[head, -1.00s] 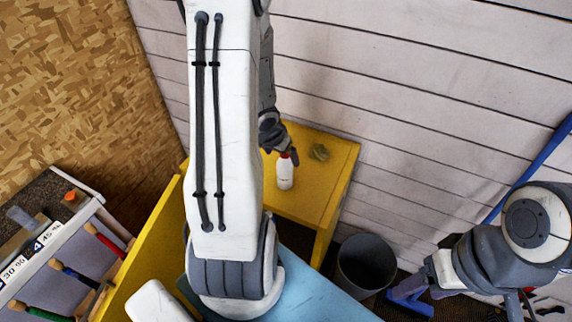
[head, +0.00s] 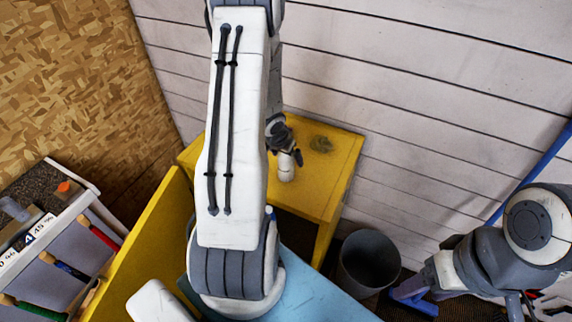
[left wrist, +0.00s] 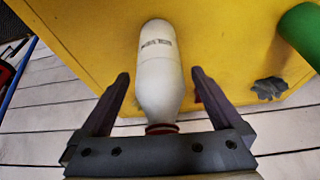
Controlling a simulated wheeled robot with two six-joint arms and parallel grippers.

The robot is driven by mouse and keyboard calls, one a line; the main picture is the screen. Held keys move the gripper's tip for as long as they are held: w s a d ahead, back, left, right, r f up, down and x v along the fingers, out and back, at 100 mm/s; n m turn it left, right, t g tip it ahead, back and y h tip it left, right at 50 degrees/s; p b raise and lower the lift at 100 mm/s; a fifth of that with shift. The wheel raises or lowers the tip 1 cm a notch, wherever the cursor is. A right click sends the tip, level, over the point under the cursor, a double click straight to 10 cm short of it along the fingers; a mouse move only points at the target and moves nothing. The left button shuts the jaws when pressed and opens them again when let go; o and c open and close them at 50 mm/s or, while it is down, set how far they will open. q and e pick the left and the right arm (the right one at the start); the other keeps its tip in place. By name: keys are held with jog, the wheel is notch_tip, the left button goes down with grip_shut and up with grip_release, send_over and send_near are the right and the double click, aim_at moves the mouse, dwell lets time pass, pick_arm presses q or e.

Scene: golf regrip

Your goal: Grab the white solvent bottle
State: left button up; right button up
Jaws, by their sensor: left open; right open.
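The white solvent bottle (head: 286,168) stands upright on the yellow table (head: 340,160), with small dark print on its side. My left gripper (head: 285,152) is above it, its fingers at the bottle's top. In the left wrist view, the open left gripper (left wrist: 160,88) has a finger on each side of the white bottle (left wrist: 157,65), with visible gaps between. The bottle's red cap (left wrist: 162,128) is near the palm.
A grey lump (left wrist: 270,88) lies on the yellow table beside the bottle, and a green cylinder (left wrist: 302,36) is near it. A dark bin (head: 368,262) stands on the floor right of the table. A plank wall (head: 430,90) is behind.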

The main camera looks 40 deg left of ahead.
pick_arm(q)
jog(key=c, duration=1.5)
jog(key=shift+r, duration=0.1)
